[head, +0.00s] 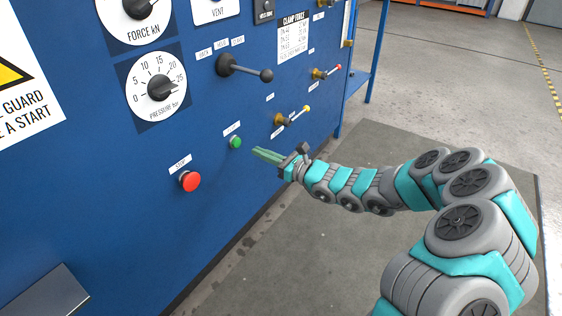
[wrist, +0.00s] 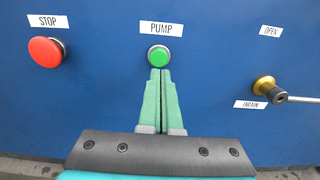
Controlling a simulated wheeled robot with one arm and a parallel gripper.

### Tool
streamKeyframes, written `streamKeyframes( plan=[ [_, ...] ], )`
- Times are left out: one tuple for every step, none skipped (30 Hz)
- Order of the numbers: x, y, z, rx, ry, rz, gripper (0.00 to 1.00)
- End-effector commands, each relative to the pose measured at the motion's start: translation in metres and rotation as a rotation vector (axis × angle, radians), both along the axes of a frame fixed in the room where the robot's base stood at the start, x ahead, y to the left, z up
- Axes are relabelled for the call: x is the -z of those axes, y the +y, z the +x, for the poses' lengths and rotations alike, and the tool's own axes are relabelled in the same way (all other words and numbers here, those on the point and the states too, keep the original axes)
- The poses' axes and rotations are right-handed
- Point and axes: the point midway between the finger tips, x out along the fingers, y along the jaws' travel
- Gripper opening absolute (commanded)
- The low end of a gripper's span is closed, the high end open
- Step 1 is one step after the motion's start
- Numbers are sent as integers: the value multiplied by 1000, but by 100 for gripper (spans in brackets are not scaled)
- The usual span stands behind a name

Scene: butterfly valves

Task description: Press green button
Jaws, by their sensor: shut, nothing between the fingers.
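The green button (head: 235,142) is on the blue panel, under a small white label. In the wrist view the green button (wrist: 159,56) sits in a silver ring under the label PUMP. My gripper (head: 257,152) is shut and empty, its green fingers pointing at the panel just right of the button. In the wrist view my gripper (wrist: 160,73) has its fingertips together right below the button in the picture. The head view shows a small gap between the tips and the button. I cannot tell the exact distance.
A red STOP button (head: 190,181) is to the lower left, also in the wrist view (wrist: 46,51). A brass valve with a lever (wrist: 264,89) is to the right. A black lever (head: 245,70) and a pressure dial (head: 157,87) are above. Floor beside the panel is clear.

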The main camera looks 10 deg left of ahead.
Motion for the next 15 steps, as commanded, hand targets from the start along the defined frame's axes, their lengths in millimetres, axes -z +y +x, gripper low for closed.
streamKeyframes(
  plan=[
    [0,-10,-2,4,3,1,0],
    [0,-15,-5,3,2,1,0],
    [0,-22,-7,5,1,0,0],
    [0,-26,-8,5,0,-1,0],
    [0,-31,-10,6,1,-1,0],
    [0,-36,-12,5,0,-1,0],
    [0,-39,-14,5,1,-1,0],
    [0,-43,-15,5,1,0,0],
    [0,-47,-17,4,1,-1,0],
    [0,-49,-19,3,1,-1,0],
    [0,-52,-20,3,2,0,0],
    [0,-55,-21,3,2,0,0],
    [0,-57,-22,3,1,0,0],
    [0,-58,-23,2,1,-1,0],
    [0,-60,-24,2,0,0,0]
  ],
)
